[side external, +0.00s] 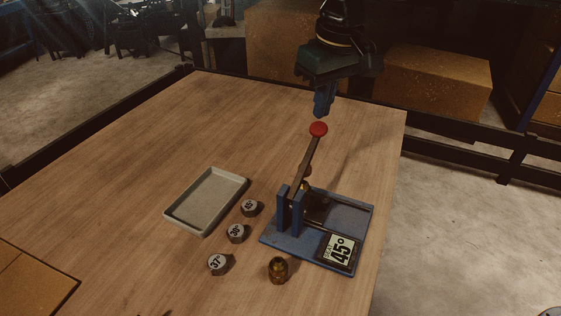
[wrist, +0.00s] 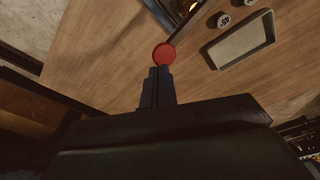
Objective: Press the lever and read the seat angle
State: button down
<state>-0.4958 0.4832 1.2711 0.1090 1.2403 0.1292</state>
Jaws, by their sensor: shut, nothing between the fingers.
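The crimper stands on a blue base plate (side external: 350,212) at the table's right side. Its lever (side external: 309,160) is raised, tilted up and away, with a round red knob (side external: 318,129) on top. My gripper (side external: 320,116) is shut and empty just above the knob; in the side view a small gap seems to show. In the wrist view the red knob (wrist: 164,54) sits right at the fingertips (wrist: 160,68); contact cannot be told there.
Three grey hex pieces marked 45° (side external: 250,208), 30° (side external: 237,233) and 37° (side external: 219,263) stand left of the crimper. A brass fitting (side external: 278,270) stands in front of it. An empty grey tray (side external: 180,217) lies further left. The table's far left is clear.

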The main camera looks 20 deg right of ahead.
notch_tip(320, 180, up, 7)
dwell(1.1)
jog(key=shift+r, duration=0.1)
jog(key=s+d+r+m+t, duration=0.1)
jog(key=s+d+r, duration=0.1)
jog(key=s+d, duration=0.6)
jog(key=s+d+r+m+t, duration=0.1)
jog(key=s+d, duration=0.5)
jog(key=d, duration=0.5)
jog(key=s+d+f+t, duration=0.1)
jog(key=s+d+f, duration=0.1)
jog(key=s+f, duration=0.3)
jog(key=s+d+f+m, duration=0.1)
jog(key=s+d+f, duration=0.2)
jog(key=s, duration=0.8)
notch_tip(320, 180, down, 2)
jog(key=shift+d+f+t, duration=0.1)
jog(key=shift+d+t, duration=0.1)
jog(key=shift+t, duration=0.2)
